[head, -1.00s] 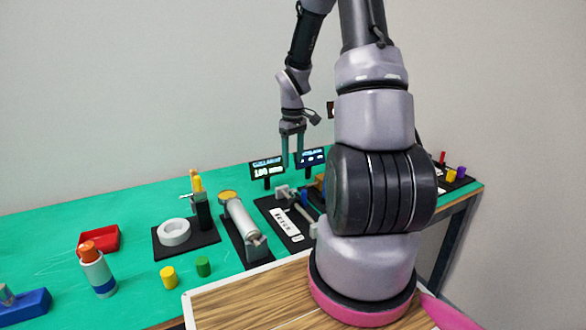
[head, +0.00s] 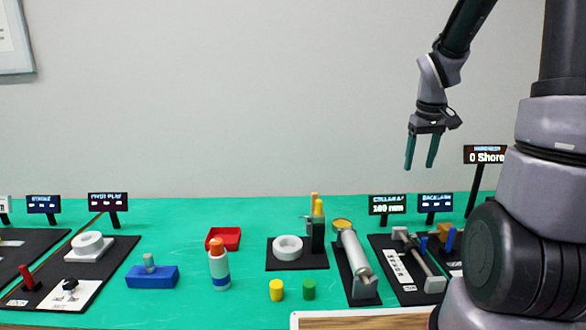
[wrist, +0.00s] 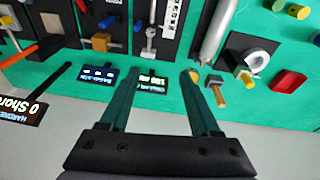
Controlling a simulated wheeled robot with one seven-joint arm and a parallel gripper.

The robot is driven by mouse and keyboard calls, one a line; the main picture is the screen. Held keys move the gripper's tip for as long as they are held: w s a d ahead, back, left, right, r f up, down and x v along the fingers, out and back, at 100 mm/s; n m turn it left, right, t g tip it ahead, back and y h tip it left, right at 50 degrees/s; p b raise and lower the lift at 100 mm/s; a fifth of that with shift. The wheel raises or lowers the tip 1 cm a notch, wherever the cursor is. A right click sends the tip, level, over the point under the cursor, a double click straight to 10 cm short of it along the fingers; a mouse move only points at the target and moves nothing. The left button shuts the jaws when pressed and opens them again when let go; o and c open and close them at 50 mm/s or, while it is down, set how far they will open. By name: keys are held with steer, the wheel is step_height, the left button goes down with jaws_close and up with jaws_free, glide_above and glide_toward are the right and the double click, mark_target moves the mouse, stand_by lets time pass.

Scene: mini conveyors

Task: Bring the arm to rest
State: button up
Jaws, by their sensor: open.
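My gripper (head: 422,150) hangs in the air above the back part of the table at the right of the head view, fingers pointing down. Its two teal fingers are apart with nothing between them. In the wrist view the open fingers (wrist: 155,95) reach over the table's back edge, with a small lit display beyond them. My arm rises at the right edge of the head view, partly cut off.
The green table (head: 150,225) holds a red tray (head: 231,236), a white-and-orange bottle (head: 219,266), a blue block (head: 152,277), yellow (head: 276,290) and green (head: 309,289) cylinders, a silver tube device (head: 355,262) and displays. Air around my gripper is clear.

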steer(key=s+a+r+m+t+y, duration=0.1)
steer(key=s+a+r+m+t, duration=0.1)
steer(key=s+a+r, duration=0.2)
steer(key=s+a+r+m+t+y, duration=0.1)
steer(key=s+a+r, duration=0.4)
steer(key=s+r, duration=0.6)
steer(key=shift+s+r+m+t+y, duration=0.3)
steer(key=shift+s+m+t, duration=0.55)
steer(key=shift+m, duration=0.35)
